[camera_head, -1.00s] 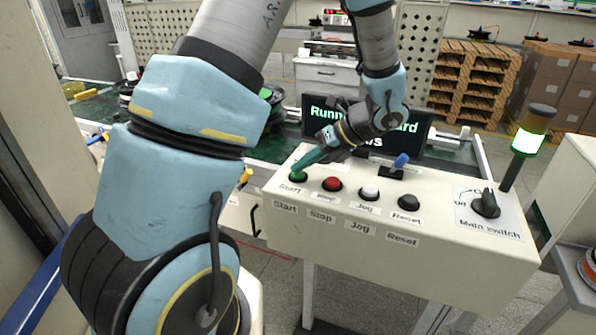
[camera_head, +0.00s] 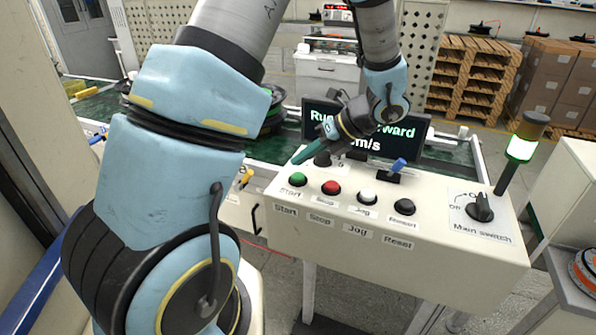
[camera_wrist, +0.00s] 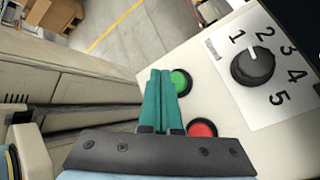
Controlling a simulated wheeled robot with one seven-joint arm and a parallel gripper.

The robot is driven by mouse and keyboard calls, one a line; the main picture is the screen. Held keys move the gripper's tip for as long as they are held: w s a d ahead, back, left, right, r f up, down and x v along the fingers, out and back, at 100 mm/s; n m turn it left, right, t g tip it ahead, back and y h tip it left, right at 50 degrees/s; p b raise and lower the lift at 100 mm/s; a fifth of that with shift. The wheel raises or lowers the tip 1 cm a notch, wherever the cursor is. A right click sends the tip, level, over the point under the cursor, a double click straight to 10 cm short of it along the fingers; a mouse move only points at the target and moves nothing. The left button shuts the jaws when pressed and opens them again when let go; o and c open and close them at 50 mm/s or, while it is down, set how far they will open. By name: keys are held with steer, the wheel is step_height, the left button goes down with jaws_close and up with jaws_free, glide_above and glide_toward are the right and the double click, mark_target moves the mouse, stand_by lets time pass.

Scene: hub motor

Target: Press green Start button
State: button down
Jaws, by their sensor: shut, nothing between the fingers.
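The green Start button (camera_head: 298,179) is at the left end of the button row on the cream control box (camera_head: 400,258). It also shows in the wrist view (camera_wrist: 181,81), partly covered by the fingers. My gripper (camera_head: 297,160) has its teal fingers closed together with nothing between them. In the head view the fingertips appear just above and behind the green button, apart from it. In the wrist view the closed fingers (camera_wrist: 158,74) show just left of the button. Their exact height over the box is hard to tell.
A red Stop button (camera_head: 331,187), white Jog button (camera_head: 367,195) and black Reset button (camera_head: 405,206) continue the row. A main switch (camera_head: 480,207) and lit green lamp (camera_head: 521,149) are at right. A numbered dial (camera_wrist: 253,66) sits near the fingers. A display (camera_head: 418,134) stands behind.

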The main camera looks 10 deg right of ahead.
mark_target(302, 177)
steer(key=shift+r+p, duration=1.6)
steer(key=shift+r, duration=0.35)
steer(key=shift+f, duration=0.1)
